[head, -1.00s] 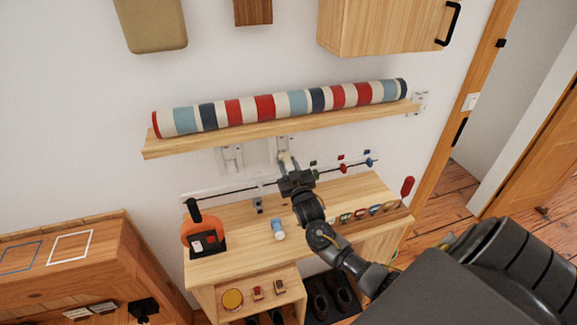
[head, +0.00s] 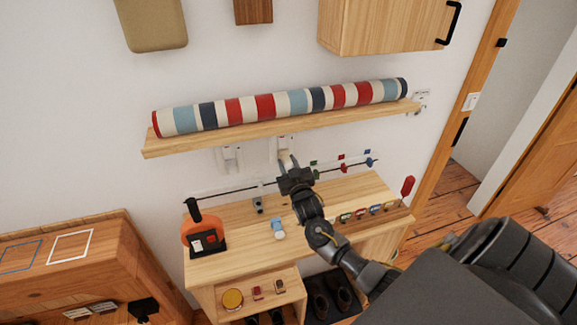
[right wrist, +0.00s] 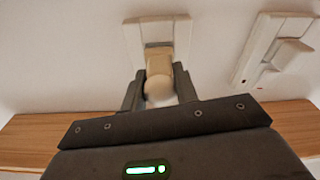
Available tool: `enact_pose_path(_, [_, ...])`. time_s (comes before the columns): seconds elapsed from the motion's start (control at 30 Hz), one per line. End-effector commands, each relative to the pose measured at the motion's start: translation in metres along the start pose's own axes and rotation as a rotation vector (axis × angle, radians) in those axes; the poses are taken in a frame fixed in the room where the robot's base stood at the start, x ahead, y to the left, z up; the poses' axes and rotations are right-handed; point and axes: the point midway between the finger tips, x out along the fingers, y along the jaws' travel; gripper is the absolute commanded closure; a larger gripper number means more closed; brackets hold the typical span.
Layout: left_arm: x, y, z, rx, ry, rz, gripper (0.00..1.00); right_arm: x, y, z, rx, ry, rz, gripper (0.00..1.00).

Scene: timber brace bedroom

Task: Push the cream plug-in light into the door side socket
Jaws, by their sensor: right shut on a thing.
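My right gripper (head: 291,170) reaches up to the wall below the shelf. It is shut on the cream plug-in light (right wrist: 158,85), whose rounded end sits between the fingers (right wrist: 160,92) in the right wrist view. The light is in front of the door side socket (head: 284,143), the right one of two white wall plates. This plate (right wrist: 160,29) is directly behind the light in the right wrist view. The light looks close against it, but I cannot tell whether it is seated. My left gripper is not in view.
The other white plate (head: 231,158) is to the left and carries a white block. A wooden shelf (head: 160,149) with a striped roll (head: 265,107) is just above. A rail with small hooks and a wooden desk (head: 235,262) are below. The door frame (head: 450,125) is right.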

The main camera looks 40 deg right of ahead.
Motion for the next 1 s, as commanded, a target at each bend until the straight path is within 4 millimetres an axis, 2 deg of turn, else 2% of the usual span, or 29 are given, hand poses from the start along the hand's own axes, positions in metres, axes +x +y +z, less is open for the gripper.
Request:
enact_pose_path(0.8, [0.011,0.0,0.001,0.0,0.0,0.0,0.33,0.02,0.0,0.003,0.0,0.001,0.0,0.98])
enact_pose_path(0.83, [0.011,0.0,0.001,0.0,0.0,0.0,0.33,0.02,0.0,0.002,0.0,0.001,0.0,0.67])
enact_pose_path(1.0, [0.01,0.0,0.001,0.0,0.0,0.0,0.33,0.02,0.0,0.002,0.0,0.0,0.0,0.45])
